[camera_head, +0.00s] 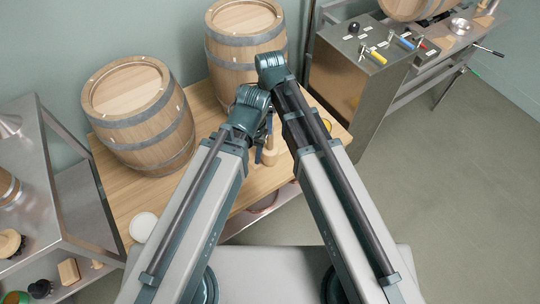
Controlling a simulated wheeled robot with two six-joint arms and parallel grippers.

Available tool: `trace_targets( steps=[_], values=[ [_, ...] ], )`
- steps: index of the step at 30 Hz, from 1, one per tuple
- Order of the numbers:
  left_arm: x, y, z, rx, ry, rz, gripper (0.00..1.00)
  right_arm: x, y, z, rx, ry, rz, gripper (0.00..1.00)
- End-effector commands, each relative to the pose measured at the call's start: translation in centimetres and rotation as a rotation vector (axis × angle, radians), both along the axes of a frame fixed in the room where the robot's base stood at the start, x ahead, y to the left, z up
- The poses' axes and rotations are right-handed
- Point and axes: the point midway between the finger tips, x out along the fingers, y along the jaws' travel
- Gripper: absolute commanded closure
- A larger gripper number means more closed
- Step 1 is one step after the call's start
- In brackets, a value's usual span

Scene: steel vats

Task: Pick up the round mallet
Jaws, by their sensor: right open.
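A light wooden piece with a round body (269,157), which looks like the round mallet, stands on the wooden table between my two arms. Its upper part is mostly hidden by the arms. My right gripper (266,136) shows only in small part, as dark bits just above and beside the wooden piece. It is open, and I cannot tell whether it touches the piece. My left arm reaches in to the left of the piece, and its gripper is hidden behind the arm.
Two large barrels (138,115) (245,42) stand on the wooden table (119,200). A white round object (143,226) lies at its front left. A steel shelf (62,190) stands at left, a steel cabinet with knobs (350,72) at right. The floor at right is clear.

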Motion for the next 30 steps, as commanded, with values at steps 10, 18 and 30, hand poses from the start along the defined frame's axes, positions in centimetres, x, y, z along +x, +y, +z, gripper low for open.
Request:
trace_targets(
  steps=[10,18,30],
  values=[
    [0.0,0.0,-4.1,0.0,0.0,0.0,0.5,0.0,0.0,-4.1,0.0,0.0,0.0,0.34],
    [0.0,0.0,-4.4,0.0,0.0,0.0,0.5,0.0,0.0,-4.5,0.0,0.0,0.0,0.34],
    [0.0,0.0,-9.1,0.0,0.0,-0.001,0.5,0.0,0.0,-9.1,0.0,0.0,0.001,0.34]
  ],
)
